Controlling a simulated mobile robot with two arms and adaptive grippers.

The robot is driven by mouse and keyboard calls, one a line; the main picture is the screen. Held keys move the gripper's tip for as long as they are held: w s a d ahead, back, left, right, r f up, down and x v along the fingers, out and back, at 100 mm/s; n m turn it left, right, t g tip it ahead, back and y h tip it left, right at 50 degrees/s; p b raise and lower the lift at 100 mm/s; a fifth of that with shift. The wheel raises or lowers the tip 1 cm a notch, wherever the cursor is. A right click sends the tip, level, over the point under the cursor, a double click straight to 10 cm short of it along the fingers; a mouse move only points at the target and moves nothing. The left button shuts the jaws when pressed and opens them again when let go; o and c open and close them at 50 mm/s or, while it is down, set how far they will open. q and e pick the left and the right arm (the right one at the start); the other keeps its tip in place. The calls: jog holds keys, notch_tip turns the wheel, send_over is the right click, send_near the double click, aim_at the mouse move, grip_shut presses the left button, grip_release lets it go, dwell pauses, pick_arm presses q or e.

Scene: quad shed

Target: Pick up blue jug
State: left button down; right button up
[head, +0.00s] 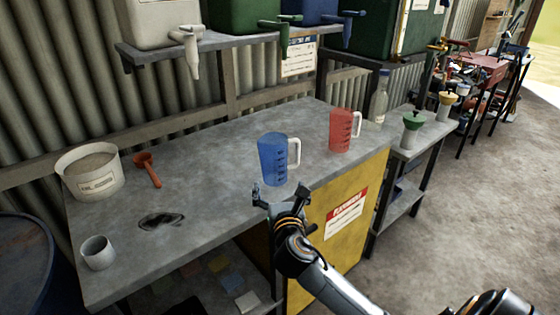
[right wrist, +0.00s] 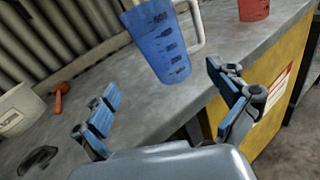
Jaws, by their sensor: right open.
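A blue measuring jug (head: 273,160) with a white handle on its right stands upright on the grey workbench (head: 215,170), near the front edge. It also shows in the right wrist view (right wrist: 163,42), ahead of the fingers. My right gripper (head: 281,192) is open and empty, just in front of the jug at the bench edge. In the right wrist view its two blue-padded fingers (right wrist: 168,105) are spread wide, with bare bench between them and the jug beyond. My left gripper is not in view.
A red jug (head: 341,130) stands to the right of the blue one. A white bucket (head: 90,173), a red scoop (head: 148,170) and a light cup (head: 97,252) are on the left of the bench. Containers with taps sit on a shelf (head: 150,52) above the back.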

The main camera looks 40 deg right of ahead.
aim_at(275, 161)
jog(key=shift+n+t, duration=0.3)
jog(key=shift+n, duration=0.3)
jog(key=x, duration=0.6)
jog(key=r+x, duration=0.1)
jog(key=x, duration=0.2)
jog(key=shift+w, duration=0.1)
jog(key=shift+w+d+r+p, duration=0.15)
jog(key=shift+w+d+p, duration=0.1)
jog(key=shift+p, duration=0.05)
jog(key=x, duration=0.3)
jog(key=shift+w+d+r, duration=0.15)
jog(key=shift+d+r, duration=0.05)
jog(key=shift+d, duration=0.2)
jog(key=shift+w+d, duration=0.2)
jog(key=shift+w, duration=0.25)
jog(key=c, duration=1.3)
